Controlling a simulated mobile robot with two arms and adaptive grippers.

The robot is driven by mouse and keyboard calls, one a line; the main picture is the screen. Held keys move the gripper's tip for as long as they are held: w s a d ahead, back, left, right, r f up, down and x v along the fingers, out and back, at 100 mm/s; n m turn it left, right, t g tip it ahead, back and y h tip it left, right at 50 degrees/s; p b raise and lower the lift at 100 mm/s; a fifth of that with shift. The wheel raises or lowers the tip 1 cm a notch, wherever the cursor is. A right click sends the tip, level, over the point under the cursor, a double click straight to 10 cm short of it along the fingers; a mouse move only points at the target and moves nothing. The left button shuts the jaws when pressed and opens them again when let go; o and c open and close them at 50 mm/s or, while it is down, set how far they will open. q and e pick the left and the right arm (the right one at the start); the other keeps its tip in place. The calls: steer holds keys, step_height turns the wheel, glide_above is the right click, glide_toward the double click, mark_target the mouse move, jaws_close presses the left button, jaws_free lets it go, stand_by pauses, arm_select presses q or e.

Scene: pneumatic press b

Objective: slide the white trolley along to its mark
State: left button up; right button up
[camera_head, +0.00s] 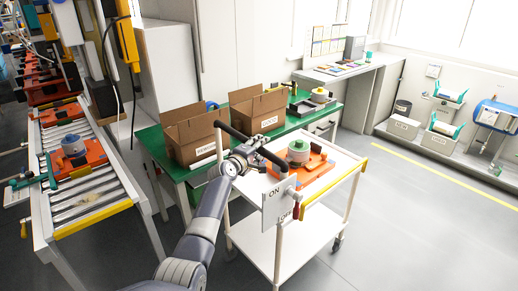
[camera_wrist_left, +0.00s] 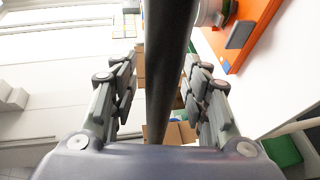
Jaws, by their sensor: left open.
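The white trolley (camera_head: 330,167) stands in the middle of the head view, its near end toward me. Its black handle bar (camera_head: 226,128) crosses that near end. My left gripper (camera_head: 257,152) is at the handle. In the left wrist view the black bar (camera_wrist_left: 168,70) runs between the two spread fingers of the gripper (camera_wrist_left: 160,85), which is open around it. I cannot tell whether a finger touches the bar. An orange plate (camera_head: 305,171) with a green-and-white round part (camera_head: 299,151) lies on the trolley's top. No mark for the trolley is clearly identifiable. My right gripper is not in view.
A green bench (camera_head: 153,141) with two cardboard boxes (camera_head: 195,135) stands beside the trolley. A roller conveyor (camera_head: 92,190) is at the left. An ON/OFF sign (camera_head: 277,204) hangs at the trolley's near end. Grey floor (camera_head: 420,230) lies open at the right, with a yellow line (camera_head: 440,174).

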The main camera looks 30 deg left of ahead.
arm_select(q)
steer(key=shift+s, duration=0.15)
steer(key=s+r, duration=0.2)
steer(key=s, duration=0.9)
steer(key=shift+s, duration=0.3)
